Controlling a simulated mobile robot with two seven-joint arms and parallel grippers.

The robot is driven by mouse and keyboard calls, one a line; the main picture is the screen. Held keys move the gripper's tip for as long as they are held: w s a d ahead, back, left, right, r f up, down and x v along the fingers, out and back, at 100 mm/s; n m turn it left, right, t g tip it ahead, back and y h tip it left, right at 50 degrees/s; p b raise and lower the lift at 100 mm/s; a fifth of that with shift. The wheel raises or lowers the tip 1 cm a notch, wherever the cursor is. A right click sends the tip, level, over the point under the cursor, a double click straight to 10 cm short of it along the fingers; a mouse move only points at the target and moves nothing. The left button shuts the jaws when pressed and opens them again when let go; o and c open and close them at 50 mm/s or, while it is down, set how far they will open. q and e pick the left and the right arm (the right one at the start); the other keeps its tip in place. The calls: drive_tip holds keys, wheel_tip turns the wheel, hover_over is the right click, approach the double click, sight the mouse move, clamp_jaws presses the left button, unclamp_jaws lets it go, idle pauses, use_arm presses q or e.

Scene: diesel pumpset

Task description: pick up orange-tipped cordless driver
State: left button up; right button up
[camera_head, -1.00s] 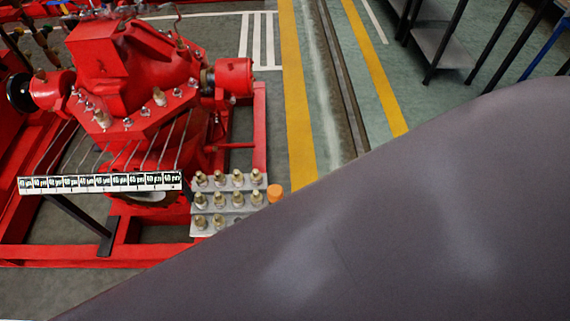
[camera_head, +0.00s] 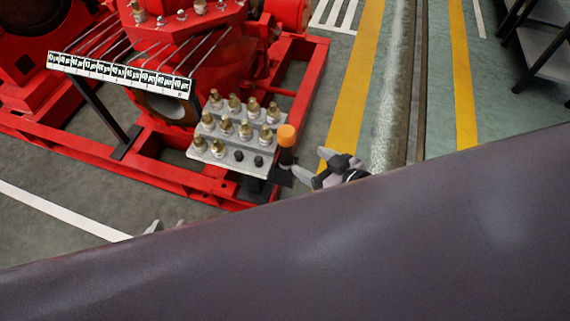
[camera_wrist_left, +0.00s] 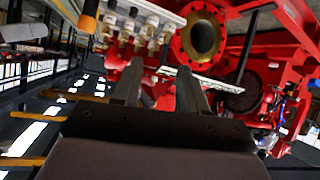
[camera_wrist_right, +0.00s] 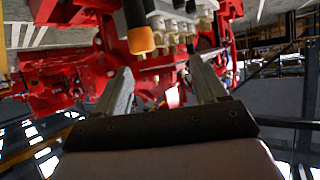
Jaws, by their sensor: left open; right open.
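The orange-tipped driver (camera_head: 287,137) stands upright at the right edge of the grey stepped rack, orange end up, dark body below. Its lower part is hard to make out. My right gripper (camera_head: 312,168) is open just right of and below the driver, apart from it. In the right wrist view the driver (camera_wrist_right: 140,38) shows beyond the open fingers (camera_wrist_right: 160,68), toward the left finger's side. My left gripper (camera_head: 166,224) is mostly hidden by my arm; only its fingertips show. In the left wrist view its fingers (camera_wrist_left: 160,78) are open and empty, with the driver (camera_wrist_left: 89,14) at upper left.
The stepped rack (camera_head: 203,157) holds several brass-coloured fittings. Behind it stands the red pumpset (camera_head: 190,95) on a red frame, with a labelled strip (camera_head: 120,75) on its left. Open floor with yellow lines (camera_head: 357,85) lies to the right. My dark arm covers the lower picture.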

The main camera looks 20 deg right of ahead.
drive_tip(key=n+y+b, duration=0.1)
drive_tip(key=b, duration=0.8)
approach(292, 148)
drive_tip(key=w+a, duration=0.1)
drive_tip(key=a, duration=0.1)
drive_tip(key=w, duration=0.1)
drive_tip(key=w+f+b, duration=0.1)
drive_tip(key=w, duration=0.1)
drive_tip(key=shift+a+f+n+b, duration=0.15)
drive_tip(key=shift+f+n+b, duration=0.15)
drive_tip(key=shift+f+b, duration=0.1)
drive_tip(key=b+x, duration=0.2)
drive_tip(key=x, duration=0.2)
drive_tip(key=shift+f, duration=0.3)
drive_tip(key=shift+w+a, duration=0.2)
drive_tip(key=shift+w, duration=0.1)
use_arm(q)
drive_tip(key=w+d+f+h, duration=0.1)
drive_tip(key=d+f+h, duration=0.2)
drive_tip(key=d+f, duration=0.3)
drive_tip(key=shift+d+f, duration=0.3)
drive_tip(key=shift+d, duration=0.1)
drive_tip(key=shift+w, duration=0.1)
use_arm(e)
clamp_jaws()
drive_tip(key=shift+r, duration=0.15)
